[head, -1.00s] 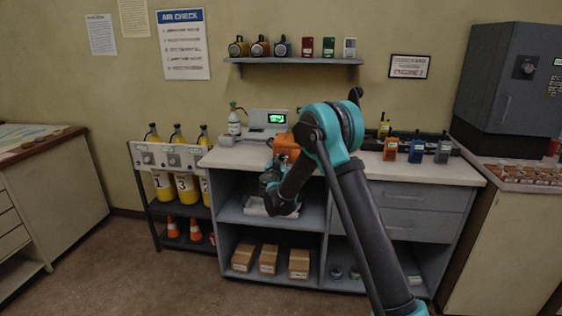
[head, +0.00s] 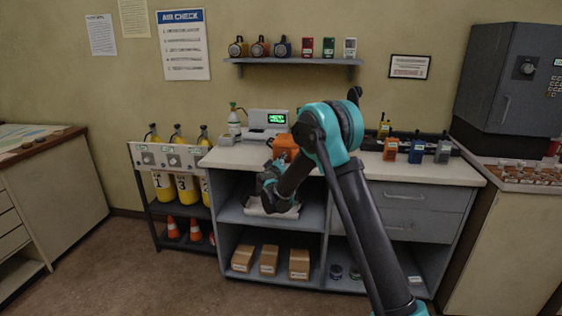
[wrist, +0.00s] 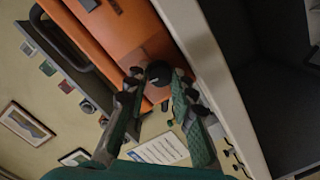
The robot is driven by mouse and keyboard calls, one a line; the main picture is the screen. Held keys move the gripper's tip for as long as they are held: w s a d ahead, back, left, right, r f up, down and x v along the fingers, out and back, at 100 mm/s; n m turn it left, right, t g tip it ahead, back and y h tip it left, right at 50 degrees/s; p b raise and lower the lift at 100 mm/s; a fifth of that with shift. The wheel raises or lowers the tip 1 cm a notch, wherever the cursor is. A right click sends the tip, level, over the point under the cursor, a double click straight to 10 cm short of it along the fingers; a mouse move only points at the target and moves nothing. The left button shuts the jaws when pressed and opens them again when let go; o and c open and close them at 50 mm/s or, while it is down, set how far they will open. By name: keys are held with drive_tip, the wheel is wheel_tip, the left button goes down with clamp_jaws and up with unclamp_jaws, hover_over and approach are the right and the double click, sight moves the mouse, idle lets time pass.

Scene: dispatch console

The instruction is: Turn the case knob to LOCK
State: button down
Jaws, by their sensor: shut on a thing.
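The orange case (head: 284,143) stands on the counter's front part, partly hidden by my arm in the head view. In the wrist view the case (wrist: 128,32) fills the upper middle, tilted by the camera. A round black knob (wrist: 158,70) sits on its face. My gripper (wrist: 157,80) has its two fingers on either side of the knob, shut on it. In the head view my gripper (head: 270,173) is in front of the counter edge below the case, and the knob is hidden. No LOCK mark can be read.
Radios (head: 416,148) stand to the right on the counter (head: 345,172). The open shelf below (head: 232,208) is close under my wrist.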

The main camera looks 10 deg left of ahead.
drive_tip(key=shift+n, duration=1.1)
drive_tip(key=c, duration=1.3)
unclamp_jaws()
